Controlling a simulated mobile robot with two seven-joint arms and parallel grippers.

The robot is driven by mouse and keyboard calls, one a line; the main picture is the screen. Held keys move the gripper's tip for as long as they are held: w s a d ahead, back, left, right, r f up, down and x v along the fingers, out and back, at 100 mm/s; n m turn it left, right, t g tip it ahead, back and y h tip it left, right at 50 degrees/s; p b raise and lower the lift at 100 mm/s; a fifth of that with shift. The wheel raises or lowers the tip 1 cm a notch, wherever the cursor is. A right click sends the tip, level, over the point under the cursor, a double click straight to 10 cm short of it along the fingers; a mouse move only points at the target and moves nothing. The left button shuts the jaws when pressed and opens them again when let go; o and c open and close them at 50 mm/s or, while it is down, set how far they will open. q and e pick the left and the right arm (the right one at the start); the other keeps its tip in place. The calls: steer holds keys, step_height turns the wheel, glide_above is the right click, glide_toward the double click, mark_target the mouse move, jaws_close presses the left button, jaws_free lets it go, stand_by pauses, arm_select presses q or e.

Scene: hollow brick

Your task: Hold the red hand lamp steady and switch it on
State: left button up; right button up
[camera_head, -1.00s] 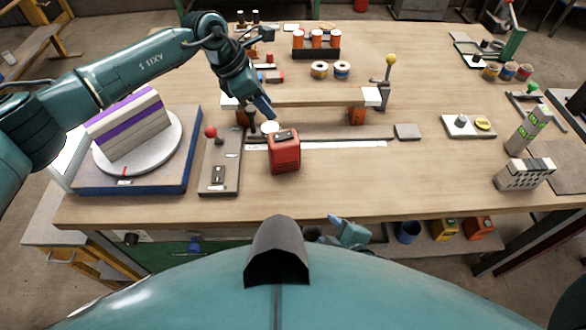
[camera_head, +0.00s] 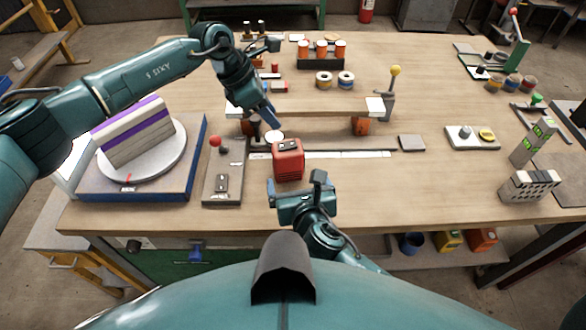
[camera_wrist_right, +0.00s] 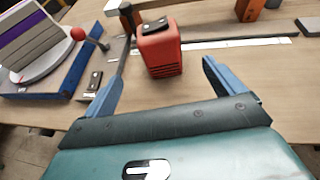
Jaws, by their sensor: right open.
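The red hand lamp (camera_head: 288,163) stands upright on the table in the head view, with a dark switch (camera_head: 288,145) on top. It also shows in the right wrist view (camera_wrist_right: 160,52), beyond my right fingers. My right gripper (camera_head: 296,181) is open and empty, just on the near side of the lamp. In the right wrist view its blue fingers (camera_wrist_right: 160,76) are spread wide, apart from the lamp. My left gripper (camera_head: 272,122) points down just behind and left of the lamp. I cannot tell whether its fingers are apart or touching anything.
A raised board (camera_head: 320,107) on blocks spans the table behind the lamp. A switch plate with a red knob (camera_head: 215,141) and a blue turntable base (camera_head: 196,150) are to the left. A grey slab (camera_head: 411,143) lies right.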

mark_target(290, 163)
steer(key=x, duration=1.1)
steer(key=shift+w+f, duration=0.2)
steer(key=shift+w, duration=0.1)
steer(key=shift+c, duration=0.4)
